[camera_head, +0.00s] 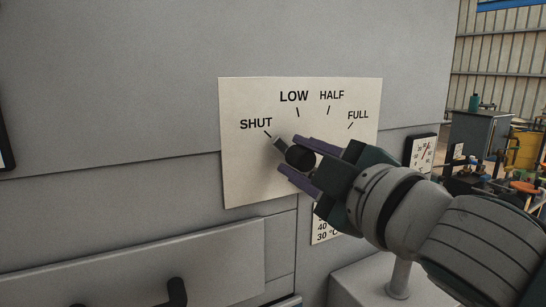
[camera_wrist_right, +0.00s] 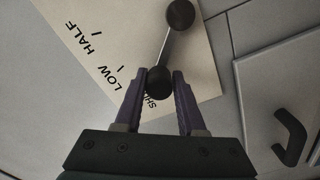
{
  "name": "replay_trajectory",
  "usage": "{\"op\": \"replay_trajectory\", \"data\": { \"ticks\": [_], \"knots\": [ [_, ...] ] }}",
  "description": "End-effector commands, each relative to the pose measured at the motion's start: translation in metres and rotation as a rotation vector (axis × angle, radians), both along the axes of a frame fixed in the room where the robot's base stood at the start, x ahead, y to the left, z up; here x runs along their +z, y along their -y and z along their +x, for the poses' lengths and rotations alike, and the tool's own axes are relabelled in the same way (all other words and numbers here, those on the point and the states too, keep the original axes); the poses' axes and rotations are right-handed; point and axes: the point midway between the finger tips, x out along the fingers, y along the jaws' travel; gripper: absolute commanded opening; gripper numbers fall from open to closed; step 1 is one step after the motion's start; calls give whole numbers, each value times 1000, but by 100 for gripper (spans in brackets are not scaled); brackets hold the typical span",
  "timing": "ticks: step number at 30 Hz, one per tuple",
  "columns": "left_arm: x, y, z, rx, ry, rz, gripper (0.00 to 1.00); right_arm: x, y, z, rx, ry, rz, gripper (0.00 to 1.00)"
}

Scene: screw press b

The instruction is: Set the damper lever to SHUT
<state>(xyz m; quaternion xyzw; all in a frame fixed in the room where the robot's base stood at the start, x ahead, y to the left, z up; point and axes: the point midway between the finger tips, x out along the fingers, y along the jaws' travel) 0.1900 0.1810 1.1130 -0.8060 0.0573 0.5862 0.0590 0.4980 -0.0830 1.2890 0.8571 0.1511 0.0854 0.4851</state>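The damper lever has a grey rod and a black knob (camera_head: 300,157), in front of a cream dial plate (camera_head: 245,175). The plate is marked SHUT, LOW, HALF and FULL. A grey end of the lever lies close to the SHUT mark. My right gripper (camera_head: 299,158) has its purple fingers on both sides of the knob. In the right wrist view the knob (camera_wrist_right: 160,80) fills the space between the fingertips and partly covers the SHUT label. The rod runs from it to a second black round end (camera_wrist_right: 181,14). My left gripper is not in view.
A grey cabinet wall surrounds the plate. A drawer-like panel with a black handle (camera_head: 177,292) is at the lower left; a handle also shows in the wrist view (camera_wrist_right: 291,137). A white gauge (camera_head: 421,153) and a cluttered bench are at the right.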

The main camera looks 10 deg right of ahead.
Motion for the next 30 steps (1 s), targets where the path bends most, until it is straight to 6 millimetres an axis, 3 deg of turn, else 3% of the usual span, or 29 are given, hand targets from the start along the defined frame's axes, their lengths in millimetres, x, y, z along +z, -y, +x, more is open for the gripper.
{"op": "replay_trajectory", "data": {
  "ticks": [1,6,17,30],
  "knots": [
    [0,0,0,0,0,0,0,0,0,0,1,-1,1,45],
    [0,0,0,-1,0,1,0,0,0,0,0,-1,3,64],
    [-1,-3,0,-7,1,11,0,-1,3,-5,-1,-2,3,65],
    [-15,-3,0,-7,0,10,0,-3,26,-73,2,-4,3,65]
  ]
}}
